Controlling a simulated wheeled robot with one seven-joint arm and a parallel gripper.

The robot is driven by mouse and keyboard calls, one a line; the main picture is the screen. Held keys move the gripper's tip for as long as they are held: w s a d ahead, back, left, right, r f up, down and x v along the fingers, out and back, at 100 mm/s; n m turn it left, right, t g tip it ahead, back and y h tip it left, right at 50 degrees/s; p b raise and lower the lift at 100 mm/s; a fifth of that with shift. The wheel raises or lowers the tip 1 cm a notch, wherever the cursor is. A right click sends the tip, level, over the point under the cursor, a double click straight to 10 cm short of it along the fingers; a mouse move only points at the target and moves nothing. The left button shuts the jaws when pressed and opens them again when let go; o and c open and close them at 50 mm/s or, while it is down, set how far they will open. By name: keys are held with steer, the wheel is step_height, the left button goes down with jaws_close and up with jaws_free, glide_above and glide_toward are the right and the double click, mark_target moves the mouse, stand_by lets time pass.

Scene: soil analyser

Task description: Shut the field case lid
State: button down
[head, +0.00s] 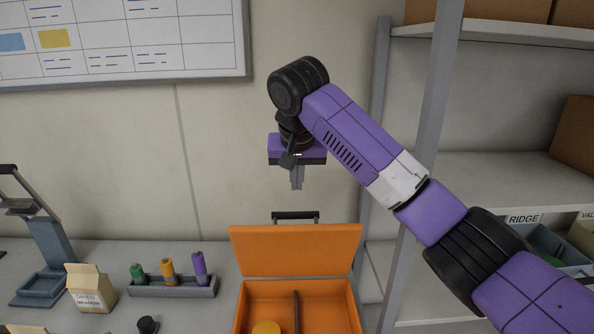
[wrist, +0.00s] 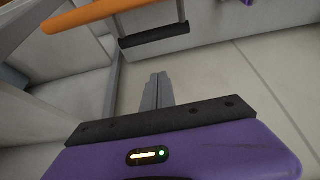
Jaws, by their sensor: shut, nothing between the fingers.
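The orange field case (head: 357,312) stands open on the bench in the head view. Its lid (head: 295,250) is raised, leaning back at the rear, with a dark handle (head: 295,215) along its far edge. In the wrist view, my gripper's fingers (wrist: 158,80) are together, and the lid's orange edge (wrist: 105,10) and dark handle (wrist: 155,34) lie beyond the fingertips.
A rack (head: 173,289) of green, yellow and purple vials stands left of the case. A paper bag (head: 89,288), a grey stand (head: 50,250) and a small black knob (head: 147,325) are further left. A shelf post (head: 418,150) and shelving with bins rise at right.

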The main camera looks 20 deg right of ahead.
steer(key=shift+s+a+f+p, duration=0.1)
steer(key=shift+s+f+p, duration=0.15)
steer(key=shift+f, duration=0.55)
steer(key=shift+s+a+f+p, duration=0.1)
steer(key=shift+s+f+p, duration=0.2)
steer(key=shift+f, duration=0.45)
steer(key=shift+s+a+f+p, duration=0.1)
steer(key=shift+s+f, duration=0.25)
steer(key=shift+f, duration=0.45)
